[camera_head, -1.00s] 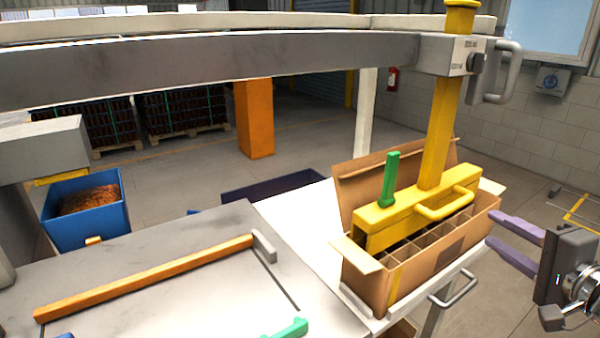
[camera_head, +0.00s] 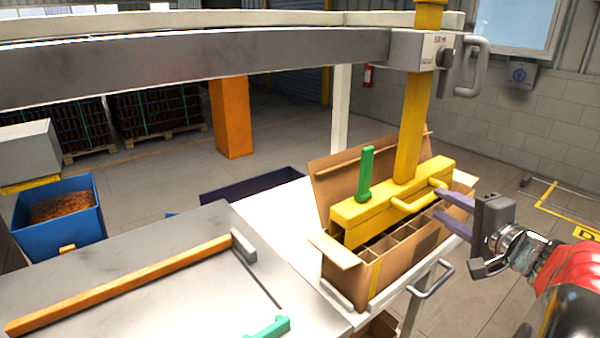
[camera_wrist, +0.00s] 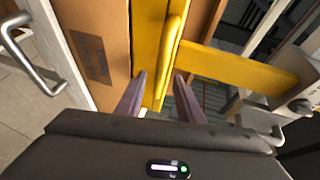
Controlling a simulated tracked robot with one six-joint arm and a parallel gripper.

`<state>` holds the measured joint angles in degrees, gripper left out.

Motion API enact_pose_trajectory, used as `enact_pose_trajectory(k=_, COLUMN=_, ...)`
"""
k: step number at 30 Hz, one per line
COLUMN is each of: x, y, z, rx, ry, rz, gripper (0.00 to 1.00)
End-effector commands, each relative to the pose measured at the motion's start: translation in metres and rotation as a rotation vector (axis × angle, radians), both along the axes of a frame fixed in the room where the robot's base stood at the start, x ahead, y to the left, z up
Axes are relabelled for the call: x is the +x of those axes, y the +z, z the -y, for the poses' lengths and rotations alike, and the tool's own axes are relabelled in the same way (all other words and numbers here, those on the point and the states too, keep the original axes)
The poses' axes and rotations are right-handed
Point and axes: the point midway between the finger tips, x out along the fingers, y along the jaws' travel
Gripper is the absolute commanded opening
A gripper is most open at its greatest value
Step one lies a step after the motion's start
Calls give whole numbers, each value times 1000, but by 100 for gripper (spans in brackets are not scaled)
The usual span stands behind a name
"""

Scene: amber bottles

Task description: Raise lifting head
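The yellow lifting head (camera_head: 390,200) hangs on a yellow vertical column (camera_head: 412,125) and sits low in the open cardboard box (camera_head: 400,262). It has a yellow loop handle (camera_head: 420,200) on its front and a green lever (camera_head: 365,174) upright on top. My gripper (camera_head: 447,209) is at the right of the box, its purple fingers pointing left toward the handle. In the wrist view the two fingers (camera_wrist: 158,88) are apart, one on each side of the yellow handle bar (camera_wrist: 172,45). Whether they touch it I cannot tell.
The box has dividers and stands on a white table (camera_head: 280,212) with a grey handle (camera_head: 432,280). A grey overhead rail (camera_head: 200,68) carries the column. A steel bench (camera_head: 130,285) with an orange bar lies left. A blue bin (camera_head: 60,215) stands further left.

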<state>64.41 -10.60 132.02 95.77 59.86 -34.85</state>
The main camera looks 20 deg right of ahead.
Motion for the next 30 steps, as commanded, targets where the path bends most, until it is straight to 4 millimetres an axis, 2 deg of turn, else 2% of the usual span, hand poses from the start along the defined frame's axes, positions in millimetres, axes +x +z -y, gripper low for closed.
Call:
enact_pose_trajectory(k=9, x=40, y=-8, z=2, rx=2, ry=1, rz=0, gripper=34)
enact_pose_trajectory(k=13, x=51, y=-10, z=3, rx=1, ry=1, rz=0, gripper=34)
enact_pose_trajectory(k=25, x=56, y=-11, z=4, rx=1, ry=-2, rz=0, gripper=34)
enact_pose_trajectory(k=30, x=56, y=-11, z=4, rx=0, ry=-3, rz=0, gripper=22)
